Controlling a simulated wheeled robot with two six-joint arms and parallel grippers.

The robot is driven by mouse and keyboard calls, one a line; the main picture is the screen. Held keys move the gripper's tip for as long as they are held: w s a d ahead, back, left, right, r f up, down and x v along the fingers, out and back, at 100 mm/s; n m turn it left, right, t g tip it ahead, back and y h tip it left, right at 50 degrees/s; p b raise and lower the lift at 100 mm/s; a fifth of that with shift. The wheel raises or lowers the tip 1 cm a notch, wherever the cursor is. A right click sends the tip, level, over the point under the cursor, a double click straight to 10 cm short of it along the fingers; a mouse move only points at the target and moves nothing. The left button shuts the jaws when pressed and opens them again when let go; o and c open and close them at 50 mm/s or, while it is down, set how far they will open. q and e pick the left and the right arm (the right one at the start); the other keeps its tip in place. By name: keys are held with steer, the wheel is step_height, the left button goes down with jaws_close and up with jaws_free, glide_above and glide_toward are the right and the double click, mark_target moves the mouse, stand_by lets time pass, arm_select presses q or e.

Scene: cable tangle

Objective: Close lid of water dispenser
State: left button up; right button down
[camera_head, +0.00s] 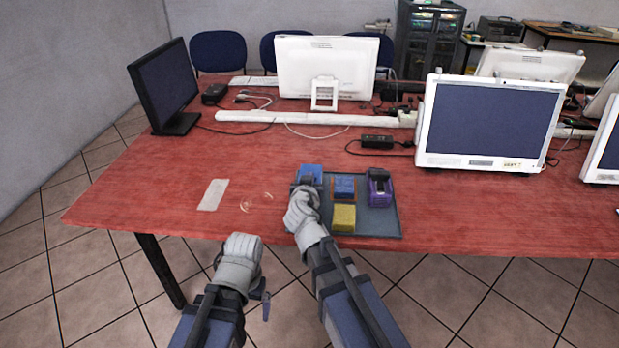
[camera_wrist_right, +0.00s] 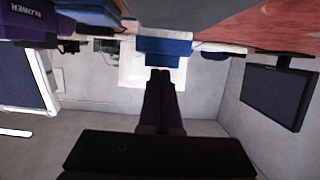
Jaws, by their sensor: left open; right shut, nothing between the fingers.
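No water dispenser or lid that I can make out shows in either view. My right gripper (camera_head: 303,190) is at the left edge of a dark tray (camera_head: 376,224) on the red table, right by a blue block (camera_head: 311,171). In the right wrist view its dark fingers (camera_wrist_right: 163,76) are shut and empty, with their tips close to the blue block (camera_wrist_right: 164,48); I cannot tell whether they touch. My left gripper (camera_head: 241,244) is open and empty in front of the table's near edge; its fingertips are mostly hidden.
The tray also bears another blue block (camera_head: 344,187), a yellow block (camera_head: 344,217) and a purple device (camera_head: 379,187). A pale flat piece (camera_head: 213,195) lies left of it. Monitors (camera_head: 490,122), cables and a power brick (camera_head: 377,141) stand behind. The table's left front is mostly clear.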

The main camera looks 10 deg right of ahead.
step_height(320, 180, up, 10)
steer(key=p, duration=1)
steer(key=shift+d, duration=0.1)
